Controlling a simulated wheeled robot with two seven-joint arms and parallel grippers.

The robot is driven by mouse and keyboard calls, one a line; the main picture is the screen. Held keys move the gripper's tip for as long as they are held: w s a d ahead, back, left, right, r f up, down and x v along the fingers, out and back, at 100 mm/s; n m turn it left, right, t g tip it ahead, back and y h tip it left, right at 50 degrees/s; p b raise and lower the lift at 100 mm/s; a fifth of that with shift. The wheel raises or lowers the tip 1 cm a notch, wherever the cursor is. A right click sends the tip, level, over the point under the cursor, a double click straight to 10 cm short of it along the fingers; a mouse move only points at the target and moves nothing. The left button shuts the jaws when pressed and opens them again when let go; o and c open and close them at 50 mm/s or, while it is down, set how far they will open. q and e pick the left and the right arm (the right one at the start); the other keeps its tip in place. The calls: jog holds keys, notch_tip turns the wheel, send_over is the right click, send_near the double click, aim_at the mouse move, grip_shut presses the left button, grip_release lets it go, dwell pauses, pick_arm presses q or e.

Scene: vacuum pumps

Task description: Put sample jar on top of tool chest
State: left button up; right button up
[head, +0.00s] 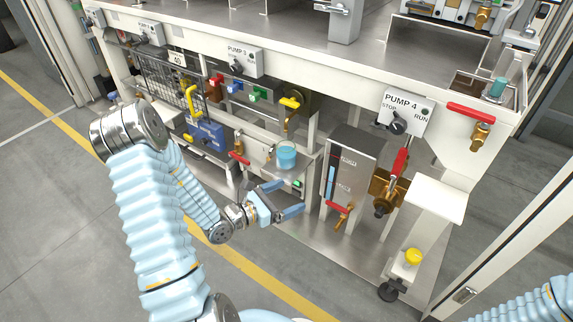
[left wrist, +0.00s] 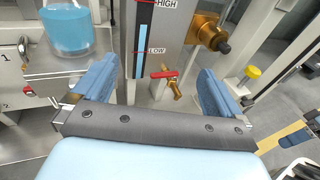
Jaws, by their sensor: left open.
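The sample jar (head: 286,155), a clear jar with light blue liquid, stands upright on a small metal shelf (head: 288,174) under the bench. It also shows at the upper left of the left wrist view (left wrist: 68,30). A blue box (head: 206,134), which may be the tool chest, sits farther left in the lower bay; I cannot be sure. My left gripper (head: 292,198) is open and empty, just below and in front of the jar, with fingers pointing right. In the left wrist view its fingers (left wrist: 158,88) are spread with nothing between them. My right gripper is not in view.
The level gauge cabinet (head: 348,165) with a red-handled brass valve (head: 340,212) stands right of my left gripper. A wire cage (head: 160,82), a yellow handle (head: 188,100) and a yellow valve (head: 289,103) are near the jar and box. Open floor lies in front.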

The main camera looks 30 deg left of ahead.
aim_at(281, 146)
pick_arm(q)
jog(key=w+a+r+n+t+y, duration=0.2)
jog(key=a+n+t+y, duration=0.15)
jog(key=a+y, duration=0.45)
jog(key=w, duration=0.2)
jog(key=w+h+b, duration=0.1)
jog(key=w, duration=0.1)
jog(key=w+a+h, duration=0.1)
jog(key=w, duration=0.2)
jog(key=shift+r+n, duration=0.1)
jog(key=shift+n, duration=0.25)
jog(key=w, duration=0.1)
jog(key=w+b, duration=0.1)
jog(key=w, duration=0.3)
jog(key=shift+d+f, duration=0.2)
jog(key=shift+d, duration=0.15)
jog(key=shift+w, duration=0.35)
jog(key=c, duration=1.3)
jog(key=shift+r, duration=0.4)
jog(key=shift+c, duration=0.2)
notch_tip(281, 146, up, 3)
jog(key=shift+s+r+p, duration=0.1)
jog(key=shift+r+p, duration=0.1)
jog(key=shift+p, duration=0.4)
jog(key=s+a+p, duration=0.1)
jog(key=s, duration=1.7)
jog(key=shift+a+f, duration=0.2)
jog(key=shift+f, duration=0.1)
jog(key=shift+w, duration=0.1)
